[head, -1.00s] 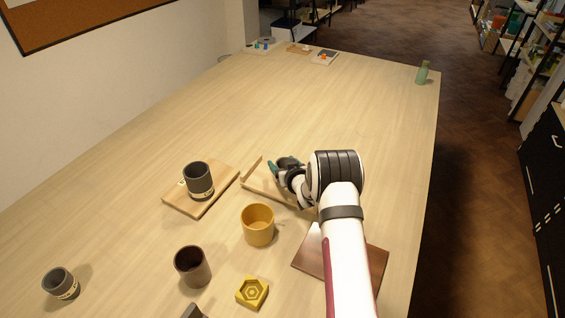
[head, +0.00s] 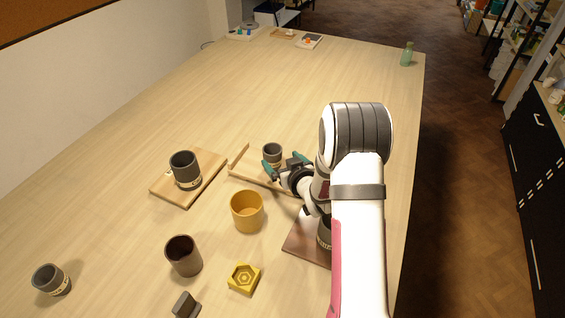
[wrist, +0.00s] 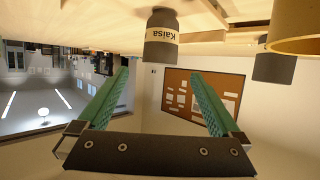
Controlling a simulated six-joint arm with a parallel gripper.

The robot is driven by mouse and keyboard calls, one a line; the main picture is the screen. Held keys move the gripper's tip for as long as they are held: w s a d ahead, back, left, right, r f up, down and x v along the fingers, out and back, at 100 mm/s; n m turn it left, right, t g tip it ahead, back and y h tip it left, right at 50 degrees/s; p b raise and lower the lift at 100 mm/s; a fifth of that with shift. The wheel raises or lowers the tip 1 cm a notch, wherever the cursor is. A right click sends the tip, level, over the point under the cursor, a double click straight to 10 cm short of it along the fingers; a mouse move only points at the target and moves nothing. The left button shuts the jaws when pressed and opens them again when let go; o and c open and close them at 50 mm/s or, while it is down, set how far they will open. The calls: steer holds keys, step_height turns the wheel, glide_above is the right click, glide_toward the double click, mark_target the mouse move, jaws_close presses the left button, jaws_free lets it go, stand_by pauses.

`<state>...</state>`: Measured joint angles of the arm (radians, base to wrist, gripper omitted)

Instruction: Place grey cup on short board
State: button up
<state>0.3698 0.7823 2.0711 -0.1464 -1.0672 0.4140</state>
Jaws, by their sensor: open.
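A small grey cup (head: 272,152) stands upright just beyond my gripper, on or at the pale wooden board with a raised edge (head: 238,156); its base is partly hidden. In the wrist view the cup (wrist: 161,50), with a pale name band, shows upside down, ahead of the fingers and apart from them. My gripper (head: 284,164) is open and empty; its green fingers (wrist: 160,95) spread wide. A taller dark grey cup (head: 185,168) stands on another pale board (head: 205,178) to the left. Another small grey cup (head: 50,281) stands at the front left. I cannot tell which board is the short one.
A yellow cup (head: 247,212), a dark brown cup (head: 184,256), a yellow hexagonal block (head: 243,278) and a grey piece (head: 185,304) stand nearer. A brown board (head: 300,242) lies partly under my arm.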

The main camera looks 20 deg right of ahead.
steer(key=s+a+r+m+g, duration=0.2)
steer(key=s+a+r+g, duration=0.1)
steer(key=s, duration=1)
steer(key=s+a+r+m+g+y, duration=0.1)
steer(key=s+a+r+g, duration=0.3)
steer(key=s, duration=0.9)
steer(key=s+a+r+m+g, duration=0.2)
steer(key=s+a+r+g, duration=0.2)
steer(key=s+a, duration=0.5)
steer(key=s+g, duration=0.2)
steer(key=s, duration=0.2)
steer(key=shift+s+m+g+y, duration=0.3)
steer(key=shift+s+g+y, duration=0.1)
